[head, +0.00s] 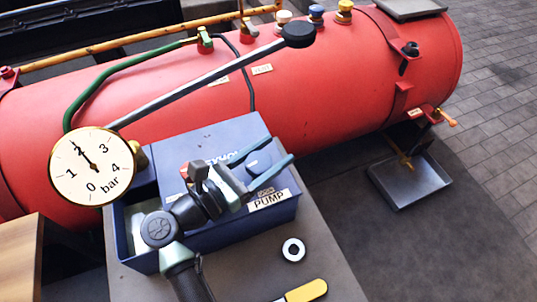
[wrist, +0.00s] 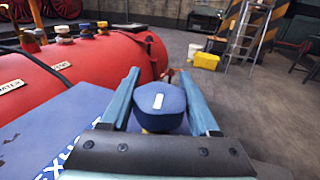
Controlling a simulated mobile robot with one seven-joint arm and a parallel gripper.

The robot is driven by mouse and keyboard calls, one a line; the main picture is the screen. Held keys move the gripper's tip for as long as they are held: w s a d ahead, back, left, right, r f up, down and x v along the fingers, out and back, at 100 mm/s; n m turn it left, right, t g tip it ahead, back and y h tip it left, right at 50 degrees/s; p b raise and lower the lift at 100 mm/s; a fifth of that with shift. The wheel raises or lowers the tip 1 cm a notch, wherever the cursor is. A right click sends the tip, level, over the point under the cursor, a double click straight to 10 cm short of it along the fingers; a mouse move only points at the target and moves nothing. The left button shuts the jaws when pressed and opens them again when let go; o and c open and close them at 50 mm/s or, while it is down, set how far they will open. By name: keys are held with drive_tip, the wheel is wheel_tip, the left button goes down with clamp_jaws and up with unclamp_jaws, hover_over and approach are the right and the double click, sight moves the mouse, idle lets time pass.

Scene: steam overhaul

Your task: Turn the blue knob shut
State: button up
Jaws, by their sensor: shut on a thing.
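The blue knob (head: 258,161) is on the blue box (head: 225,135) in front of the red boiler, above a label reading PUMP (head: 269,200). In the wrist view the blue knob (wrist: 158,108) has a short white mark on its top, and its lower part is hidden by my gripper's body. My gripper (head: 278,150) is shut on the knob, with one blue finger along each side. In the wrist view the two fingers of my gripper (wrist: 159,72) flank it closely and their tips reach past it.
The red boiler (head: 340,85) lies behind the box, with coloured caps on top. A round gauge (head: 92,166) and a long lever (head: 210,76) stand at the left. A washer (head: 293,250) and a yellow-handled tool (head: 306,291) lie on the grey top. A tray (head: 410,180) is at right.

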drive_tip(key=shift+m+g+h, duration=0.3)
drive_tip(key=shift+g, duration=0.1)
drive_tip(key=o, duration=1.4)
drive_tip(key=shift+d, duration=0.1)
wheel_tip(320, 180, up, 10)
drive_tip(key=p, duration=0.2)
drive_tip(key=shift+p, duration=0.35)
